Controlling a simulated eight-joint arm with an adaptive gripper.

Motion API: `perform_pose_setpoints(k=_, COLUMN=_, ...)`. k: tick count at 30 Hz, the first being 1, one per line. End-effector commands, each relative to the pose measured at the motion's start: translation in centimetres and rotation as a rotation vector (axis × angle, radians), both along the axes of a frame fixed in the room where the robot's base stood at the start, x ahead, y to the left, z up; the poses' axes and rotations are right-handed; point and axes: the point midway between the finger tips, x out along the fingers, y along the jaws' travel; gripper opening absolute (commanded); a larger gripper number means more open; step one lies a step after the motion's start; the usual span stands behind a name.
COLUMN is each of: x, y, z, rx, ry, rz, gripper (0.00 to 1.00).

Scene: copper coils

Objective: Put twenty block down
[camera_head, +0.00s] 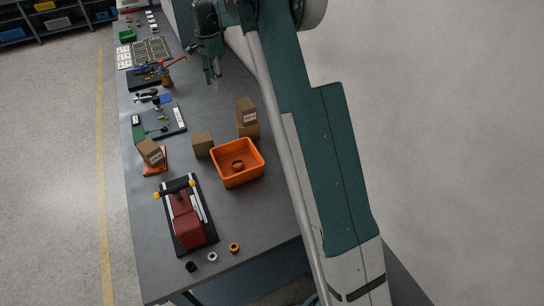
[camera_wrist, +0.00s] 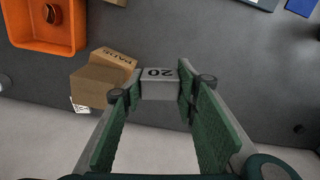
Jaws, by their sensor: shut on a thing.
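The twenty block (camera_wrist: 160,84) is a small grey block with a black "20" on it, upside down in the wrist view. My gripper (camera_wrist: 161,90) is shut on it, with one green finger on each side of it. In the head view my gripper (camera_head: 213,78) points down over the back part of the grey table (camera_head: 208,112). The block is too small to make out there. I cannot tell how far it is above the table.
An orange bin (camera_head: 215,167) with a copper coil (camera_head: 238,165) inside stands nearer the front. Cardboard boxes (camera_head: 202,144) stand beside and behind it. A red machine (camera_head: 187,215) is at the front. The table between my gripper and the boxes is clear.

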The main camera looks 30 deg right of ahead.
Motion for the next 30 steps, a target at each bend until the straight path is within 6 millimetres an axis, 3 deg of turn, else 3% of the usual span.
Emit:
perform_pose_setpoints(k=11, x=-5.2, y=-3.5, z=0.6, rx=0.000, ry=0.000, rz=-0.042, gripper=0.09)
perform_pose_setpoints(k=30, x=-19.0, y=-9.7, z=0.7, rx=0.000, ry=0.000, rz=-0.137, gripper=0.09)
